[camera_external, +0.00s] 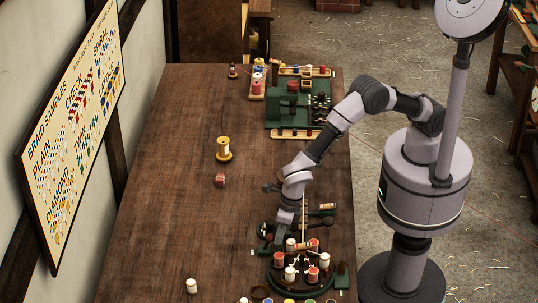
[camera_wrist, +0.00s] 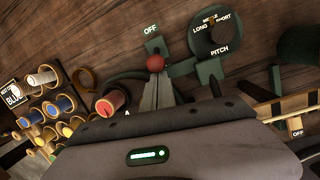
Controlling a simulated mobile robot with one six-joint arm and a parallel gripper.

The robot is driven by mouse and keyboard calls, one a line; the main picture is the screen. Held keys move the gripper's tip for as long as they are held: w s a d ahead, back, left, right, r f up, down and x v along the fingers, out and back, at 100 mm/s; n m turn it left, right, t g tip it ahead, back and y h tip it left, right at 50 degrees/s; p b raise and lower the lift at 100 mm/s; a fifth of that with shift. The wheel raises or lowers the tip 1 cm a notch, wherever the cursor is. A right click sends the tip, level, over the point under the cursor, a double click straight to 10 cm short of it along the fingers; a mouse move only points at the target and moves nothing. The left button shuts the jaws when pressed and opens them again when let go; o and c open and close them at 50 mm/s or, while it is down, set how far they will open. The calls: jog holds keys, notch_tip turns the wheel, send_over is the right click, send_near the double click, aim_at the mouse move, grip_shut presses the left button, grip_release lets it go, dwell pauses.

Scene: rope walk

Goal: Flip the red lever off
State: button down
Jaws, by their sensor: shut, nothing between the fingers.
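The red lever shows in the wrist view as a round red knob (camera_wrist: 155,63), just beyond my fingertips, under a green plate marked OFF (camera_wrist: 152,44). My gripper (camera_wrist: 157,82) is shut and empty, its fingertips at or very near the knob; I cannot tell whether they touch. In the external view my gripper (camera_external: 281,238) reaches down at the back of the green braiding machine (camera_external: 310,291). The knob is hidden or too small to make out there.
A dial marked PITCH (camera_wrist: 216,38) stands right of the knob. A red-topped bobbin (camera_wrist: 111,101) is close on the left, with a rack of several spools (camera_wrist: 41,105) beyond. A yellow spool (camera_external: 223,150) and a red piece (camera_external: 220,180) lie on the open wooden table (camera_external: 165,190).

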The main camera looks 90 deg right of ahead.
jog(key=shift+r+p, duration=0.15)
jog(key=shift+p, duration=0.15)
jog(key=w+r+p, duration=0.1)
jog(key=p, duration=0.2)
jog(key=shift+w+r, duration=0.1)
jog(key=shift+w, duration=0.25)
jog(key=shift+w+r+p, duration=0.1)
jog(key=shift+w+p, duration=0.95)
jog(key=shift+p, duration=0.2)
jog(key=shift+w+r+p, duration=0.35)
jog(key=shift+w, duration=0.45)
jog(key=shift+w+r, duration=0.1)
jog(key=w+r+p, duration=0.3)
jog(key=r+p, duration=0.3)
jog(key=r, duration=0.1)
jog(key=shift+w+d+r, duration=0.15)
jog(key=shift+d+r, duration=0.15)
